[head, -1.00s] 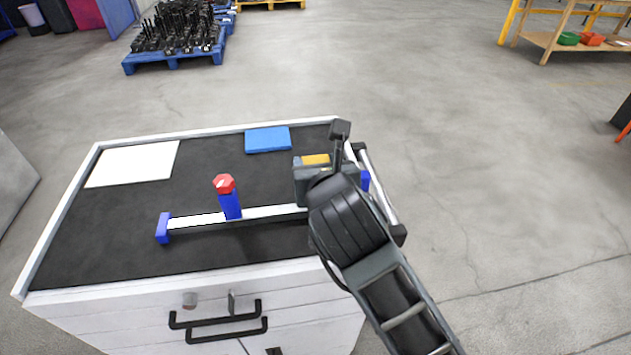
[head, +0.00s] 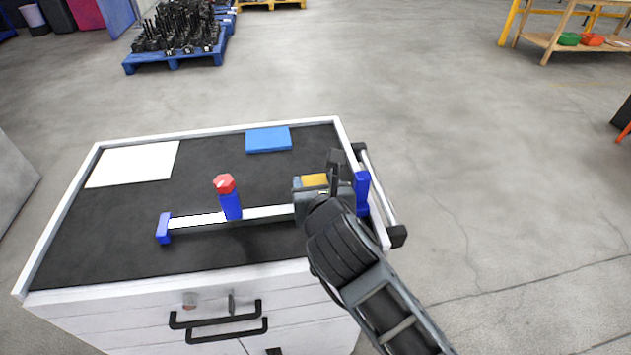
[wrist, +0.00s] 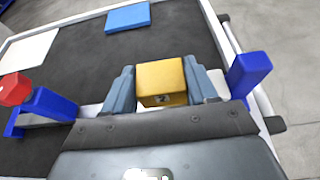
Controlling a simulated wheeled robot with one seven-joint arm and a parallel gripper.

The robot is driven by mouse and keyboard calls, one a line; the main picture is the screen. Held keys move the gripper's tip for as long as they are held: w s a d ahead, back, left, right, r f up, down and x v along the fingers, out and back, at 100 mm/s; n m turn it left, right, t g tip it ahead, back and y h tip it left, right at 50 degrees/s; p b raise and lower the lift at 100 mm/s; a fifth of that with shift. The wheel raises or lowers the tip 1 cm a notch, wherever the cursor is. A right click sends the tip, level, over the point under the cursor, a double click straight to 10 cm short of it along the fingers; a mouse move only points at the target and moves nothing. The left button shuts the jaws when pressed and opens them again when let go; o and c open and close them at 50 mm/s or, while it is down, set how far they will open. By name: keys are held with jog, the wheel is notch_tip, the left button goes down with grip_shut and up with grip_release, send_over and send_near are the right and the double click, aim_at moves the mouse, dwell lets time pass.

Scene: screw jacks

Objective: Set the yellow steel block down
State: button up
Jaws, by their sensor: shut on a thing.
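The yellow steel block (wrist: 161,82) is between the two grey fingers of my gripper (wrist: 165,88) in the wrist view. My gripper is shut on it. In the head view only the yellow top of the block (head: 314,180) shows, and my gripper (head: 312,190) hides the rest. The block is over or at the white bar (head: 268,212) near its right end. I cannot tell whether the block touches anything beneath it. A blue post with a red hexagonal top (head: 229,197) stands at the bar, left of my gripper.
The bar has a blue left end (head: 163,228) and a blue right end post (head: 362,192) close to my gripper. A blue flat block (head: 268,139) and a white sheet (head: 133,164) lie on the dark cart top (head: 120,240). A rail (head: 380,190) runs along the right edge.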

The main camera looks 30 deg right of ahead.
jog(key=shift+f, duration=0.1)
jog(key=o, duration=1.5)
jog(key=shift+c, duration=0.2)
jog(key=shift+r, duration=0.5)
jog(key=v, duration=1.2)
jog(key=shift+b, duration=0.45)
